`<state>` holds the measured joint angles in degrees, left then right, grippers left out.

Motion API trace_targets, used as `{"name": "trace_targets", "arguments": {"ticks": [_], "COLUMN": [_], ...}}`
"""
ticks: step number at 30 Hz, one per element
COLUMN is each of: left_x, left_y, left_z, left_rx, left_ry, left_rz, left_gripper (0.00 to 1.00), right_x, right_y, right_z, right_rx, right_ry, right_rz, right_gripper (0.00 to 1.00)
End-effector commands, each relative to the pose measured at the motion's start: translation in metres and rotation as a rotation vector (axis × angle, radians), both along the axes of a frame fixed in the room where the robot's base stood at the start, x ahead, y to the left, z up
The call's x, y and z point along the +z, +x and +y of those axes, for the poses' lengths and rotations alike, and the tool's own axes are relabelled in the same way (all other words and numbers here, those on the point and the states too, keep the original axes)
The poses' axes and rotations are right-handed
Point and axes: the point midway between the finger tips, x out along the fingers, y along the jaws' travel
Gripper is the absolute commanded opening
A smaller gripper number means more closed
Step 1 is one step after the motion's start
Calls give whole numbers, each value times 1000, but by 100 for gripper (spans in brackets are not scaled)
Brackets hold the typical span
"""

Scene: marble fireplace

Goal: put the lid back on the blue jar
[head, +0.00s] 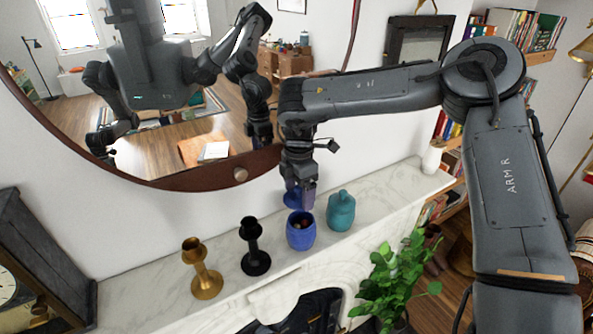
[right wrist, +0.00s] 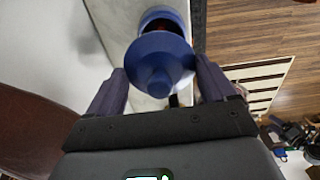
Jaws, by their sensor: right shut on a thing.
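The blue jar (head: 300,234) stands upright and open on the marble mantel, with some small reddish and pale things inside. My right gripper (head: 300,188) is shut on the blue lid (head: 291,199), just above and behind the jar's mouth in the head view. In the right wrist view the lid (right wrist: 158,66) is between the two fingers, its knob towards the camera. The jar (right wrist: 163,17) shows beyond it, partly hidden by the lid. The lid is apart from or close over the rim; I cannot tell the exact gap. My left gripper is not directly in view.
A teal lidded jar (head: 341,212) stands close right of the blue jar. A black candlestick (head: 254,247) and a brass candlestick (head: 205,274) stand to its left. A round mirror (head: 170,185) hangs behind. A dark clock (head: 40,262) is far left; a plant (head: 390,270) is in front.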

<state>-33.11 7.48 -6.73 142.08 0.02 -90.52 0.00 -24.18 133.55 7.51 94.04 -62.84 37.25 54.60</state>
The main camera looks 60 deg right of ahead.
Motion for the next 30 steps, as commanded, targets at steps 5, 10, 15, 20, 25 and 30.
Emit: {"name": "trace_targets", "arguments": {"ticks": [5,10,15,20,25,30], "left_x": [11,5,-3,-12,-22,-32], "left_y": [0,-1,-1,-1,-1,-1], "left_z": [-2,-7,-6,-5,-3,-2], "left_rx": [2,5,7,6,2,-1], "left_ry": [-6,-20,-19,-16,-9,-3], "left_rz": [-2,2,3,4,3,4], "left_gripper": [81,81,81,81,81,81], "right_x": [-3,-10,-20,-33,-49,-60], "right_y": [-5,-6,-6,-6,-6,-6], "right_z": [-1,-1,-1,-1,-1,-1], "right_rx": [-8,-8,-8,-9,-9,-8], "right_ry": [1,1,1,0,0,0], "right_rz": [0,0,0,1,1,1], "right_gripper": [48,48,48,48,48,48]}}
